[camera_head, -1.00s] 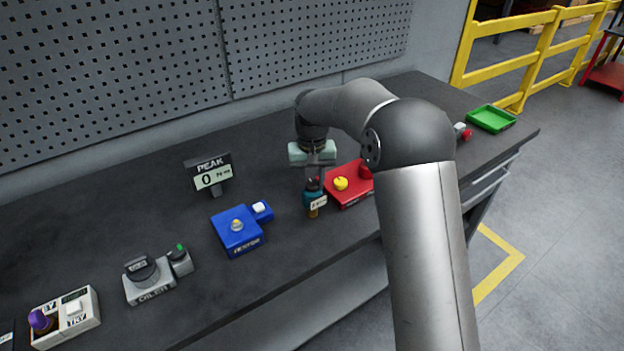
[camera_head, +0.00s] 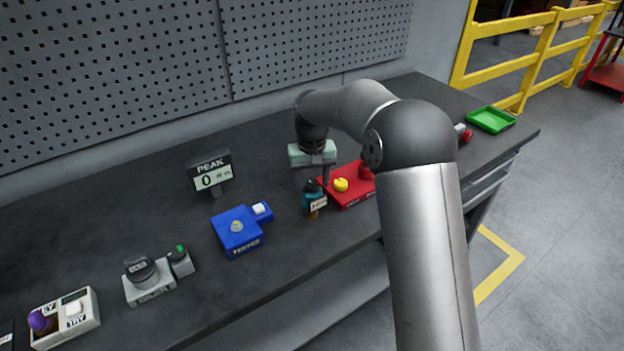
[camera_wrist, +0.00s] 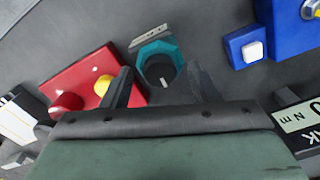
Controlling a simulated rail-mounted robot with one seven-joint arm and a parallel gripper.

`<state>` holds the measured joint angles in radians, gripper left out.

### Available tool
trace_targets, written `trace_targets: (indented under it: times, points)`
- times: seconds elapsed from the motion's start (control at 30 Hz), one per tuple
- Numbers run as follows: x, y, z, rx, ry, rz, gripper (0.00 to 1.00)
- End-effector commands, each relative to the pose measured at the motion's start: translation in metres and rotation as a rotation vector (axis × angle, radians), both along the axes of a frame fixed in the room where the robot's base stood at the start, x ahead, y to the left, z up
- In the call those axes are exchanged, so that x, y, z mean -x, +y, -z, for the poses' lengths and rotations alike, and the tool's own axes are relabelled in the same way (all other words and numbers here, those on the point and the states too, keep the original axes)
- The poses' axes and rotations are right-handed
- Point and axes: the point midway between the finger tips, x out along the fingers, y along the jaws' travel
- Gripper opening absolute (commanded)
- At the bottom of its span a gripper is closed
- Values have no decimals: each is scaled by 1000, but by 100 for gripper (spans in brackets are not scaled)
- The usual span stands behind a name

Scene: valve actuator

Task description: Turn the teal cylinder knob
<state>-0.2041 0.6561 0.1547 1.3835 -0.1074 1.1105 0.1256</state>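The teal cylinder (camera_head: 308,197) stands on the bench between the blue tester and the red box, with a white label on its front. In the wrist view the teal body (camera_wrist: 149,50) has a dark round knob (camera_wrist: 158,70) with a light mark on top. My gripper (camera_wrist: 162,84) is open and empty. In the wrist view its two dark fingers point toward the cylinder, with the knob showing between their tips. In the head view my gripper (camera_head: 313,178) hangs over and slightly behind the cylinder. I cannot tell whether the fingers touch it.
The red box (camera_head: 352,197) with a yellow knob (camera_head: 341,185) stands close to the right of the cylinder. The blue tester (camera_head: 238,235) is to its left. A PEAK display (camera_head: 210,176) reading 0 stands behind. A green tray (camera_head: 491,119) lies far right.

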Motion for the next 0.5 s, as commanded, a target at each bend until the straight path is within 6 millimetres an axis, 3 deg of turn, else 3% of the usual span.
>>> trace_targets:
  times: [0.27,0.5]
  points:
    - [-1,0,-9,0,-2,1,55]
    - [-1,0,-57,-1,-6,0,55]
